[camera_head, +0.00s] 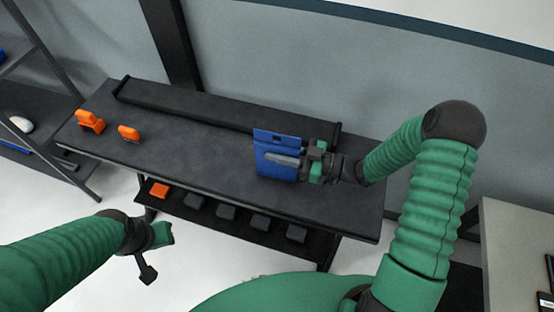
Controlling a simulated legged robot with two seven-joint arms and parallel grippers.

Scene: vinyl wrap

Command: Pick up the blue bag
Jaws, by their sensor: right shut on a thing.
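The blue bag (264,144) is a flat blue piece with a slot near its top edge, upright or nearly so at the right part of the dark workbench. My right gripper (290,160) is shut on the blue bag from the right side, with one grey finger across its front face. I cannot tell whether the bag's lower edge touches the bench top. My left gripper (157,252) is empty, in front of the bench at the lower left, with its fingers apart.
The dark workbench (190,135) has two orange tools (90,121) (130,133) at its left end and a raised ledge (220,112) along the back. A lower shelf holds several dark bins (227,212) and an orange one (159,190). A shelf rack stands left, a grey cabinet (515,245) right.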

